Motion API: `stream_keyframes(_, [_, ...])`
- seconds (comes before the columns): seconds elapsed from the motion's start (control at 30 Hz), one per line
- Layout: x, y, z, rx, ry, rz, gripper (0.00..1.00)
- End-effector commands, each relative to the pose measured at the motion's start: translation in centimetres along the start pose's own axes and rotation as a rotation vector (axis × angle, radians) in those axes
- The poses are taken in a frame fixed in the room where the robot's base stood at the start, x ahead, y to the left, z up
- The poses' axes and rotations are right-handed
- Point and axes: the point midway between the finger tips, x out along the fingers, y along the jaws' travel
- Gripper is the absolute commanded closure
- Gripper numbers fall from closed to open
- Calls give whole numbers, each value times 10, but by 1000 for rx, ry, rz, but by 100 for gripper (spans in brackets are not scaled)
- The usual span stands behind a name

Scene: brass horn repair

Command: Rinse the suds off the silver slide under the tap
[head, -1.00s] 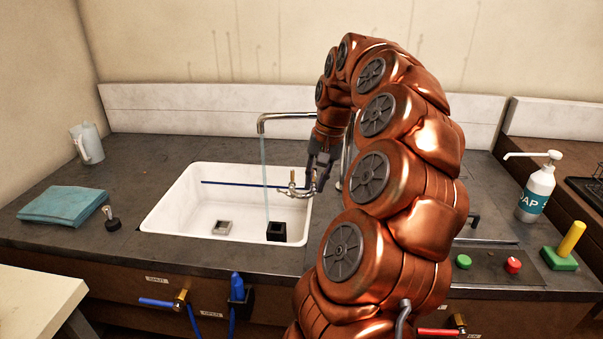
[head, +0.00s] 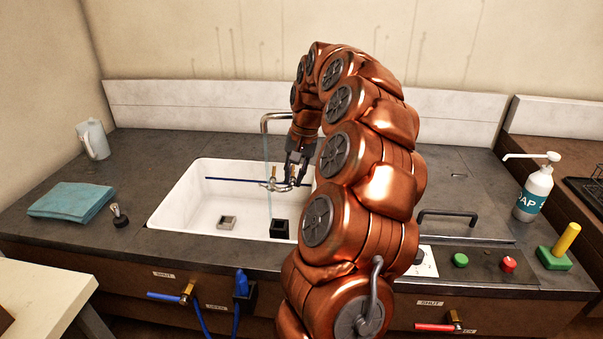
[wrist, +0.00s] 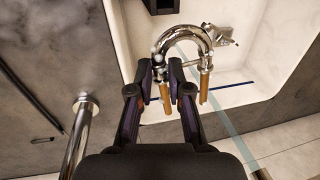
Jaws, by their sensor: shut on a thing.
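The silver slide (head: 272,186) is a small shiny U-shaped tube with brass-coloured legs. In the wrist view the slide (wrist: 187,34) has its bend away from me. My gripper (head: 290,180) is shut on one leg of it; the fingers also show in the wrist view (wrist: 167,72). The slide hangs over the white sink (head: 178,212). The tap (head: 278,116) runs, and its thin water stream (head: 267,150) falls at the slide's left end in the head view. I cannot tell whether the stream touches it.
A black block (head: 279,229) and a square drain (head: 227,222) are in the sink. A soap bottle (head: 535,193) and green and red buttons (head: 460,260) are right.

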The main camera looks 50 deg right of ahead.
Motion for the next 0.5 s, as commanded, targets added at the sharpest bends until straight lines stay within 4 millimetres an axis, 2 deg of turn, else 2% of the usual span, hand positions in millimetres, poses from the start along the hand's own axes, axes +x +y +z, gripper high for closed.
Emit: stream_keyframes(0.5, [15, -34, -19, 0, -1, 2, 100])
